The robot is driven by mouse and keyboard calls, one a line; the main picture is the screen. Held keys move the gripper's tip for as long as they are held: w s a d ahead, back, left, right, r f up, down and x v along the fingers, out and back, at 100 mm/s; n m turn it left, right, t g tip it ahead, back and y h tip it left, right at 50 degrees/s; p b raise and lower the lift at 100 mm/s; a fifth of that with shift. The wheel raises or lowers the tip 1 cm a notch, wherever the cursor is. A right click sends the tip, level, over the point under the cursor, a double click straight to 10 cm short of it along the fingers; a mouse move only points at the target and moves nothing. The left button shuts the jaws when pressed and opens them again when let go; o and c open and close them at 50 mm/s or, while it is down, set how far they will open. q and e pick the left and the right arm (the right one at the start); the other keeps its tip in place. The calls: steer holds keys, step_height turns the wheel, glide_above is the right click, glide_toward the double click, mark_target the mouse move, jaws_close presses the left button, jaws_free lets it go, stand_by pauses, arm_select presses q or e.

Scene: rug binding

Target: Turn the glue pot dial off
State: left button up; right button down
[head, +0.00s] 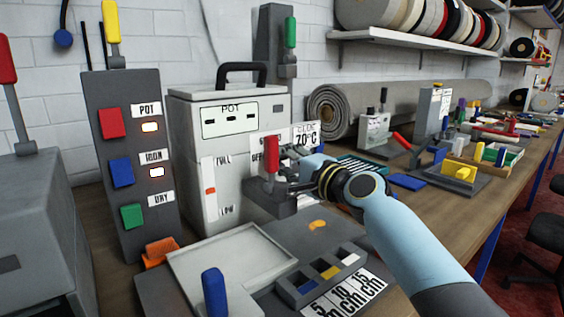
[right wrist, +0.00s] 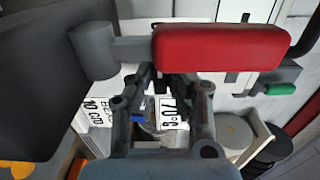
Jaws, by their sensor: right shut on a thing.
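The glue pot (head: 195,140) is a pale grey box with a dark top handle, a "POT" panel and a "FULL/LOW" level strip. Its dial has a red lever (head: 270,157) on a grey base at the front right side. The lever stands upright beside a partly covered label, on which "OFF" seems to show. My right gripper (head: 284,178) is shut on this lever from the right. In the right wrist view the red lever (right wrist: 220,48) lies across the fingertips (right wrist: 172,82), which partly hide behind it. My left gripper is out of view.
A dark panel (head: 130,190) with red, blue and green buttons and two lit lamps stands left of the pot. A pale tray (head: 230,262) and a slotted box (head: 318,275) lie in front. A rolled rug (head: 330,112) lies behind. Tools crowd the bench to the right.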

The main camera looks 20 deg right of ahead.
steer(key=shift+f, duration=0.15)
steer(key=c, duration=1.3)
jaws_free()
steer(key=v, duration=1.2)
steer(key=shift+s, duration=0.1)
